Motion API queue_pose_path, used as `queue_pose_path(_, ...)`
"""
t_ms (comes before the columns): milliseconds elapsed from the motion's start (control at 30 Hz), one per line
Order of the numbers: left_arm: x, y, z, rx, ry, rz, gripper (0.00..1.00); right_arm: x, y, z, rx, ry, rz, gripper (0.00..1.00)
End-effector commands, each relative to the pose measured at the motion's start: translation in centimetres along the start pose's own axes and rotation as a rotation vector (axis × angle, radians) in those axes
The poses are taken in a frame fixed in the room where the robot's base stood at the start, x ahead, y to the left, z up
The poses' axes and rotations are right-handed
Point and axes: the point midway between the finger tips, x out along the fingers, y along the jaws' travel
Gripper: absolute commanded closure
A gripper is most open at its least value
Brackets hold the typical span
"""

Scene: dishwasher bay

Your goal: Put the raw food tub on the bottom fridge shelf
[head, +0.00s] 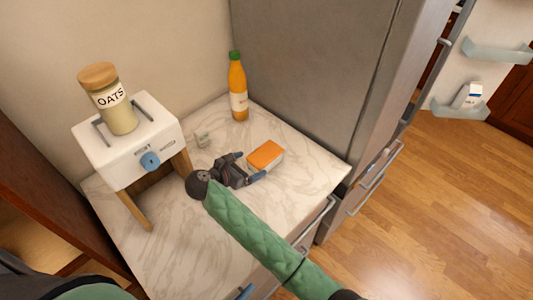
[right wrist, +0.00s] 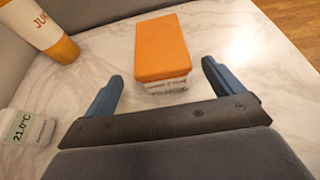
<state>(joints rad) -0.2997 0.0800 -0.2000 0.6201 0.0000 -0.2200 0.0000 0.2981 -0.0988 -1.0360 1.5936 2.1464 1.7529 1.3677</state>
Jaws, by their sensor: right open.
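The raw food tub (head: 265,155), white with an orange lid, sits upright on the marble counter. It also shows in the right wrist view (right wrist: 163,48). My right gripper (head: 249,167) is open and empty just in front of it, with the tub's near end between the blue fingertips (right wrist: 162,72) and a gap on each side. The grey fridge (head: 315,70) stands right of the counter with its door (head: 500,25) open. Its inside and bottom shelf are hidden from this angle. My left gripper is out of view.
A juice bottle (head: 238,90) stands at the back of the counter. A small 21.0°C display (right wrist: 25,130) is left of the gripper. A white toaster-like box (head: 130,145) on wooden legs carries an oats jar (head: 112,105). The wooden floor (head: 430,210) at right is clear.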

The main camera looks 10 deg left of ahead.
Motion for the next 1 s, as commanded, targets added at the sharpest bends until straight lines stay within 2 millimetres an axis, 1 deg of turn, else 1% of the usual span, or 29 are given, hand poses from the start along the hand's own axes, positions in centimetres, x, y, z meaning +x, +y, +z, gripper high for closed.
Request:
queue_pose_path(100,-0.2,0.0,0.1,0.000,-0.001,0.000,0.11,1.2,0.0,0.2,-0.001,-0.004,-0.001,0.07)
queue_pose_path(367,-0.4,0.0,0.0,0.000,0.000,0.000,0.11,3.3,0.0,0.2,-0.001,-0.004,-0.001,0.07)
queue_pose_path(500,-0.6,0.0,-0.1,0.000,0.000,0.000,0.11,5.2,-0.1,0.2,-0.002,-0.004,-0.002,0.07)
queue_pose_path(700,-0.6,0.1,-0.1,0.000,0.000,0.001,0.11,7.0,-0.1,0.1,-0.001,-0.002,-0.001,0.07)
queue_pose_path(1000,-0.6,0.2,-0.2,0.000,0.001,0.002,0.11,7.3,-0.1,0.0,0.000,0.000,-0.001,0.07)
